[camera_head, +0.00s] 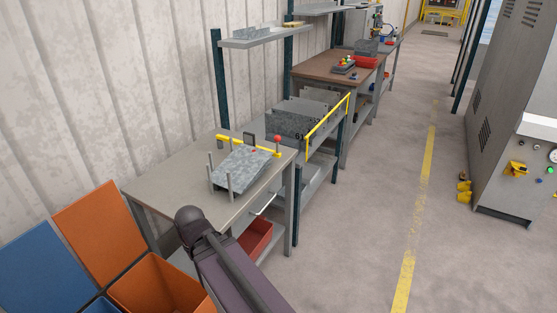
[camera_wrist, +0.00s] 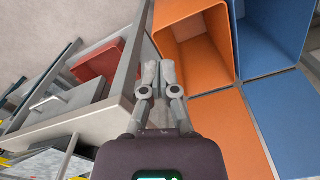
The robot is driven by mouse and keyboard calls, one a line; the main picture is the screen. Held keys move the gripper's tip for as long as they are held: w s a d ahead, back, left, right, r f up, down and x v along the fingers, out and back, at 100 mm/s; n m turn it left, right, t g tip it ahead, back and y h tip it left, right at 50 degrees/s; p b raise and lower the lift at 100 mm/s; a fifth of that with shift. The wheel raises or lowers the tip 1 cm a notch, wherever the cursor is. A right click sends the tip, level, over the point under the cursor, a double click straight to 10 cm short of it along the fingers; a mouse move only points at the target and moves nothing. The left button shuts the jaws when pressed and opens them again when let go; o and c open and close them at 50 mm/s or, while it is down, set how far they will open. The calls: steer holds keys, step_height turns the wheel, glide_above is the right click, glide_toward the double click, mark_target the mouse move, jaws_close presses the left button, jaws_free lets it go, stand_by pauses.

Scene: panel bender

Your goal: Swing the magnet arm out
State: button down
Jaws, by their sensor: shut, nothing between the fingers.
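A yellow bar (camera_head: 232,141), which I take for the magnet arm, lies along the back of the near grey table (camera_head: 165,185). A dark block and a red ball knob (camera_head: 278,139) stand by its right part. A grey sheet stack (camera_head: 240,168) lies tilted in front of it between upright posts. My gripper (camera_wrist: 159,72) shows in the wrist view with its fingers together and empty, near the table's edge and the orange bin. It is apart from the yellow bar. In the head view my arm reaches up from the bottom, and the fingertips cannot be made out.
Orange (camera_head: 160,283) and blue (camera_head: 40,262) bins stand left of the near table. A red bin (camera_head: 256,238) sits on its lower shelf. A yellow-railed rack (camera_head: 328,127) stands behind it.

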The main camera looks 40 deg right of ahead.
steer(key=n+t+h+b, duration=0.8)
steer(key=n+t+b, duration=0.4)
steer(key=t+b, duration=0.45)
glide_toward(276, 155)
steer(key=v, duration=0.4)
steer(key=shift+w+d+r+n+y+b, duration=0.1)
steer(key=shift+d+r+n+y+b, duration=0.15)
steer(key=shift+d+n+y+b, duration=0.45)
steer(key=shift+w+a, duration=0.1)
steer(key=shift+a, duration=0.05)
steer(key=x, duration=0.9)
steer(key=shift+w+r, duration=0.1)
steer(key=shift+w, duration=0.25)
